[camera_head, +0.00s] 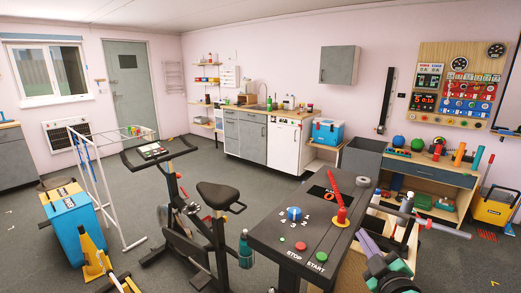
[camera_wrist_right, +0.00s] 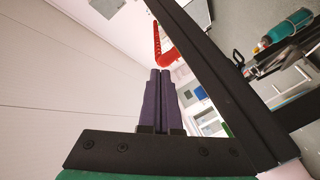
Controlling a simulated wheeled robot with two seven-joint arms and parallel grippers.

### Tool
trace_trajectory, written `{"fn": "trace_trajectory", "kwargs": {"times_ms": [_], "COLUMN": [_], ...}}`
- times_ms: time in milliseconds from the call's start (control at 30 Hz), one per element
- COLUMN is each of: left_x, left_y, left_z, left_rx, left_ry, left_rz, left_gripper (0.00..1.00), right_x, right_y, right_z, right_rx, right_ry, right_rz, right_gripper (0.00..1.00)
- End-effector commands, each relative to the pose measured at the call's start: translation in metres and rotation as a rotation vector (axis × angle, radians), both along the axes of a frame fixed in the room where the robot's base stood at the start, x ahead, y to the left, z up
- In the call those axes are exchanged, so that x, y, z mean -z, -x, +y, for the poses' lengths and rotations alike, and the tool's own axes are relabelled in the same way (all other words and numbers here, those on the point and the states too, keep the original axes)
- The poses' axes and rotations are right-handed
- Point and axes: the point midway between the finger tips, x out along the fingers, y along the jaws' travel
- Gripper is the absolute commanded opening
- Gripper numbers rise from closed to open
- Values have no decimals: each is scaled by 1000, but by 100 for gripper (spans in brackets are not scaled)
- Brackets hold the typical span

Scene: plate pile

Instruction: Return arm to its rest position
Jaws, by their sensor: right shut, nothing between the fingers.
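My right gripper (camera_head: 366,241) shows at the lower right of the head view, with purple fingers on a dark and green body. It is beside the right edge of the dark console table (camera_head: 283,246) and holds nothing. In the right wrist view its purple fingers (camera_wrist_right: 158,75) lie together, shut and empty. A red upright piece (camera_head: 339,198) with a yellow base stands on the console; a red perforated piece (camera_wrist_right: 158,42) shows beyond the fingertips in the wrist view. My left gripper is not in view.
A blue knob (camera_head: 294,214) and red and green buttons sit on the console. An exercise bike (camera_head: 215,197) stands to its left. A workbench (camera_head: 430,172) with several tools is behind at the right. Grey floor is open between the bike and the back cabinets.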

Motion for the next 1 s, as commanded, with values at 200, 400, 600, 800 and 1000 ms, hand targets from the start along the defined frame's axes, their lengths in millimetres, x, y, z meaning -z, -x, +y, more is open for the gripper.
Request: {"fn": "trace_trajectory", "kwargs": {"times_ms": [200,400,600,800,1000], "left_x": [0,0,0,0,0], "left_y": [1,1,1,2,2], "left_z": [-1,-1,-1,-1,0], "left_rx": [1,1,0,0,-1], "left_ry": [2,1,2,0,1], "left_rz": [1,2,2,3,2], "left_gripper": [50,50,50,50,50], "right_x": [141,205,240,318,411], "right_y": [81,157,226,214,226], "right_z": [-18,-2,21,21,21], "right_rx": [263,366,420,429,437], "right_ry": [-339,-485,-576,-558,-543], "right_rz": [558,908,1194,1217,1257], "right_gripper": [0,0,0,0,0]}}
